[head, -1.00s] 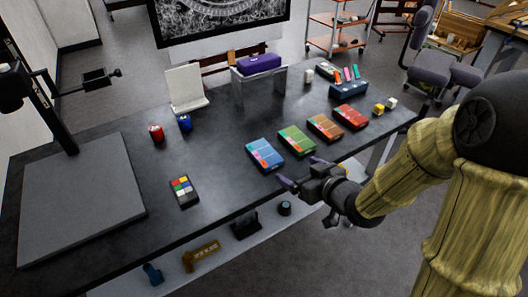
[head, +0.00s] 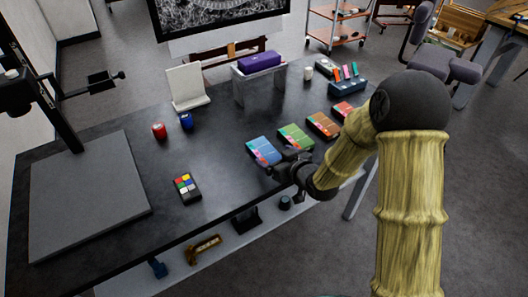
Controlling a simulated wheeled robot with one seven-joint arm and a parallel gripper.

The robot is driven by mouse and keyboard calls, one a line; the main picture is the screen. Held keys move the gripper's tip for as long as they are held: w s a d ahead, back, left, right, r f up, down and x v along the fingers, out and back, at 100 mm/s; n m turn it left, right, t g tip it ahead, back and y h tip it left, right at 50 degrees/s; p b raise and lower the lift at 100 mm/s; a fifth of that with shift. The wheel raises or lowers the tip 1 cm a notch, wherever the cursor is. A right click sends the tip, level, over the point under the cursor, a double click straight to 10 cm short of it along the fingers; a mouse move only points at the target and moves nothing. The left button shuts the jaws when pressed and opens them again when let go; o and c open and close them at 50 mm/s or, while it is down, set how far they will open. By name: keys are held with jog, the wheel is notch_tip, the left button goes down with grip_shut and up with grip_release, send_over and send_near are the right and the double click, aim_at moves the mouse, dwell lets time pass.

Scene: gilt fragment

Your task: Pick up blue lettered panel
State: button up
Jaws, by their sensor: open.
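The blue panel (head: 261,149) lies flat on the dark table, at the left end of a row of coloured panels. Its lettering is too small to read. My gripper (head: 277,163) is open and empty at the right front edge of the blue panel. Its fingers overlap the panel's near right corner in the head view. I cannot tell whether they touch it or hang above it.
A green panel (head: 296,137) lies close to the right, then an orange one (head: 322,125) and a red one (head: 341,109), partly hidden by my arm. A button pad (head: 187,188) lies to the left. The table (head: 222,180) is clear between the pad and the blue panel.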

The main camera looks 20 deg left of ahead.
aim_at(264, 151)
jog(key=p+x, duration=0.1)
jog(key=x, duration=0.4)
jog(key=shift+s+a, duration=0.15)
jog(key=shift+a, duration=0.1)
jog(key=shift+c, duration=0.2)
dwell(0.3)
jog(key=c, duration=1.1)
